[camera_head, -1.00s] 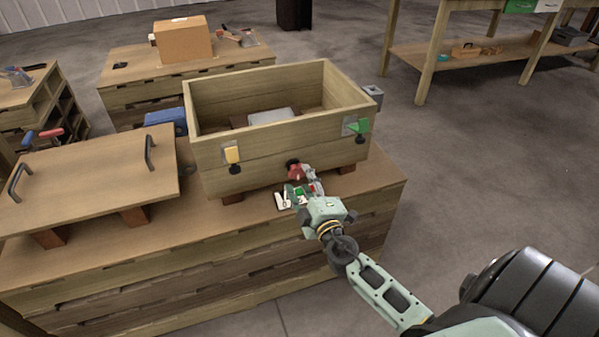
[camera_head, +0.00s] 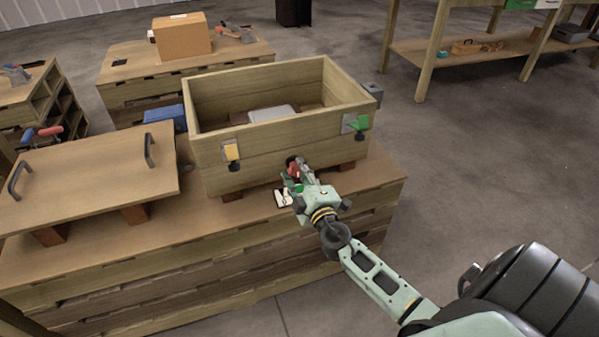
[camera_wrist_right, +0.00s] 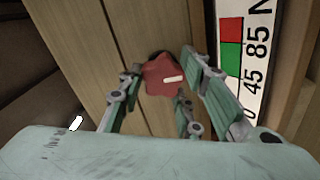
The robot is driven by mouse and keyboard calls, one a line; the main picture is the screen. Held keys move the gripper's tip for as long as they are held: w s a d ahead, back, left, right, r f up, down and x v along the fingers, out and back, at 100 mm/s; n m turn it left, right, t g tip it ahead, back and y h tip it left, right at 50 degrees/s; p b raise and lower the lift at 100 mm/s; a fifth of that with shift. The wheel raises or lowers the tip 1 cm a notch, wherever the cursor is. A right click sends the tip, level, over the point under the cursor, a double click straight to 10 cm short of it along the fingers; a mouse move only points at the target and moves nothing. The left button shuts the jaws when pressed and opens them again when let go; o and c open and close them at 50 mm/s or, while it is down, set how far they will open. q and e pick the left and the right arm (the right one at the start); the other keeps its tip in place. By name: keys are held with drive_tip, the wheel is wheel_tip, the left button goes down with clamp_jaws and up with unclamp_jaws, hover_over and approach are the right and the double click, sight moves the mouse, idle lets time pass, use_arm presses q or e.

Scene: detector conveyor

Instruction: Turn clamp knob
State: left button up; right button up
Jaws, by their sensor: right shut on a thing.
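The red clamp knob (camera_head: 293,168) is on the lower front wall of the wooden crate (camera_head: 250,155). It also shows in the right wrist view as a lobed red knob (camera_wrist_right: 160,78) with a pale mark on its face. My right gripper (camera_head: 297,176) is at the knob in front of the crate. In the wrist view its fingers (camera_wrist_right: 163,82) lie on either side of the knob, shut on it. In the head view the gripper partly hides the knob. My left gripper is not in view.
A scale plate with red and green patches and numbers (camera_wrist_right: 245,50) lies beside the knob. A wooden lid with two handles (camera_head: 90,180) lies left on the bench.

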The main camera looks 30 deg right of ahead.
drive_tip(key=shift+r+n, duration=0.1)
drive_tip(key=shift+n, duration=0.3)
drive_tip(key=shift+c, duration=0.4)
drive_tip(key=shift+n, duration=0.3)
drive_tip(key=o, duration=1.1)
drive_tip(key=shift+r, duration=0.1)
drive_tip(key=shift+c, duration=0.2)
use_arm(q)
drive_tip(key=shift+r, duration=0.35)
use_arm(e)
drive_tip(key=shift+s+a, duration=0.15)
drive_tip(key=shift+s, duration=0.25)
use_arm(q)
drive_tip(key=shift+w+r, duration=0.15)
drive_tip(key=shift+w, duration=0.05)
use_arm(e)
drive_tip(key=v, duration=1.1)
drive_tip(key=shift+a, duration=0.1)
